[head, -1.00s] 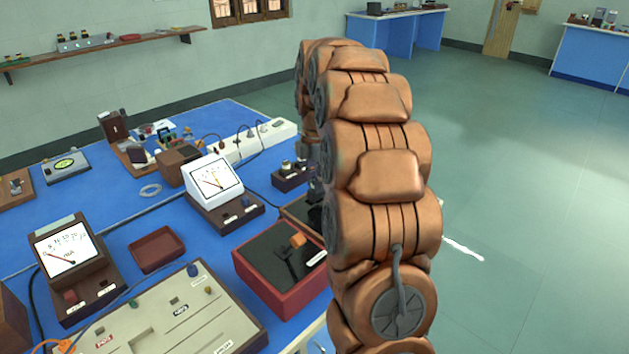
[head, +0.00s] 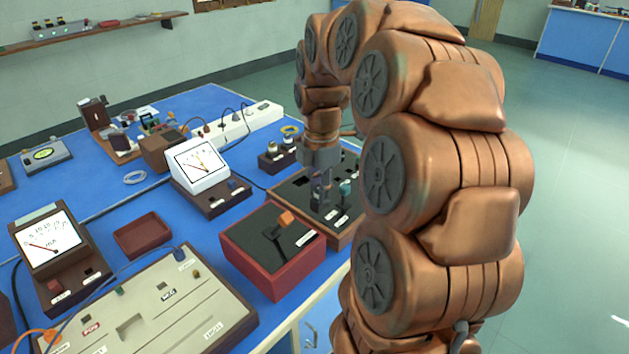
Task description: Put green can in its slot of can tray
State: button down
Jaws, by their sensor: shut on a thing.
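My gripper (head: 325,201) points down over the can tray (head: 361,206), a brown-framed tray with a dark inside and white labels. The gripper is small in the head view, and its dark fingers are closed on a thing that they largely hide. A green can (head: 345,188) shows as a small teal patch right beside the fingers and appears to be what they hold. Whether its base is in a slot or just above one I cannot tell. My arm hides the tray's right side.
A dark block (head: 275,162) with small round items sits behind the tray. An empty red-brown dish (head: 142,236) lies left.

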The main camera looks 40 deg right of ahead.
jog(key=shift+s+a, duration=0.2)
jog(key=shift+s, duration=0.4)
jog(key=shift+s+a+r, duration=0.1)
jog(key=shift+s+r, duration=0.1)
notch_tip(320, 180, up, 3)
jog(key=shift+f+p, duration=0.1)
jog(key=shift+p, duration=0.55)
